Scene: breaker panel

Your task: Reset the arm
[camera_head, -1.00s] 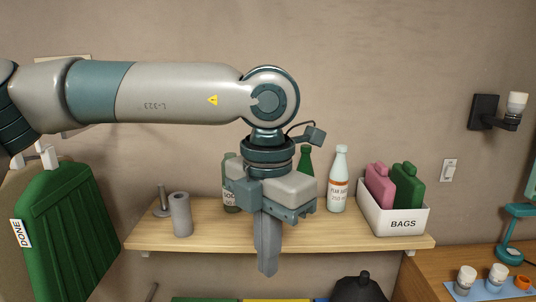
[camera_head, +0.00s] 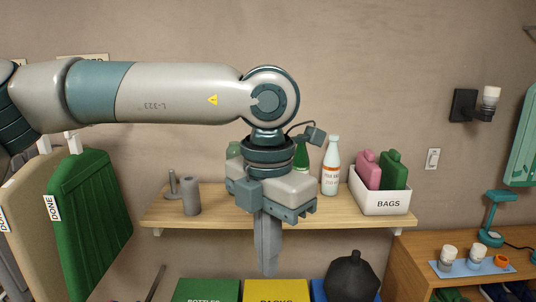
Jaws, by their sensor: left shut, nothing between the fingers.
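My left arm comes in from the left across the upper part of the head view. Its gripper (camera_head: 268,268) points straight down in front of the wooden shelf (camera_head: 222,213). The fingers are together and hold nothing. The gripper hides part of the shelf and of the bottles behind it. My right gripper does not show. No breaker panel shows clearly.
On the shelf are a grey cylinder (camera_head: 191,196), a white bottle (camera_head: 331,168), green bottles and a white BAGS box (camera_head: 384,201). Bins, one with a black bag (camera_head: 352,278), stand below. A wooden desk (camera_head: 432,246) is right.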

